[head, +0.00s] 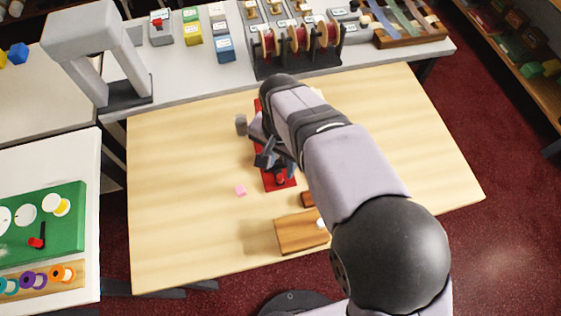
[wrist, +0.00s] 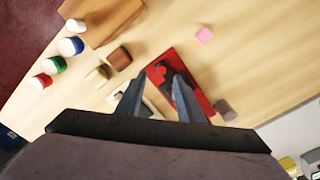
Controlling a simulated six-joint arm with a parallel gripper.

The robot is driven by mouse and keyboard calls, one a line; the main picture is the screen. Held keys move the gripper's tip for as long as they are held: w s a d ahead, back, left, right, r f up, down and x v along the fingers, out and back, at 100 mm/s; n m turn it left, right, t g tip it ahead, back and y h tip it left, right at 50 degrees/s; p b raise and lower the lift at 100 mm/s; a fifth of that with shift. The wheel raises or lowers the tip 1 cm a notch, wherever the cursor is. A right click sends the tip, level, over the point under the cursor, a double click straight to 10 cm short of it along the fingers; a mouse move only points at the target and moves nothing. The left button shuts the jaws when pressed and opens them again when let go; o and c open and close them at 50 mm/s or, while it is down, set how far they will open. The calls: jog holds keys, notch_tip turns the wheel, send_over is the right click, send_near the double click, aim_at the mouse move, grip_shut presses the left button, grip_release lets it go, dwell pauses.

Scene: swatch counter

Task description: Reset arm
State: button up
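My gripper (wrist: 160,78) is open, with its two fingers apart and nothing seen held between them. In the head view my gripper (head: 270,158) hangs over the middle of the wooden table (head: 180,230), beside and partly over a red plate (head: 288,184). The red plate (wrist: 188,70) also shows in the wrist view beyond the fingertips, with a dark part on it. My arm hides some of the plate and the table to its right in the head view.
A pink cube (head: 240,190) and a grey cylinder (head: 241,125) lie near the plate. A wooden board (head: 295,236) and brown block (wrist: 119,58) are close by. Small pots with blue, green and red (wrist: 40,81) bands stand left in the wrist view. The table's left front is clear.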

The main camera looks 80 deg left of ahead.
jog(key=shift+r, duration=0.25)
jog(key=w+d+r+m, duration=0.1)
jog(key=w+d, duration=0.3)
jog(key=w, duration=0.5)
jog(key=w+d+r+m, duration=0.1)
jog(key=w+d, duration=0.3)
jog(key=w, duration=0.4)
jog(key=w+d+m, duration=0.2)
jog(key=w+d, duration=0.9)
jog(key=d, duration=0.1)
jog(key=w+d+r+m, duration=0.1)
jog(key=w+d+m, duration=0.15)
jog(key=d, duration=1.15)
jog(key=s+d+m, duration=0.1)
jog(key=s+d, duration=0.1)
jog(key=d, duration=0.5)
jog(key=s+d+f+m, duration=0.1)
jog(key=s+d, duration=0.2)
jog(key=d, duration=0.5)
jog(key=shift+s+d+f, duration=0.25)
jog(key=shift+s+d, duration=0.05)
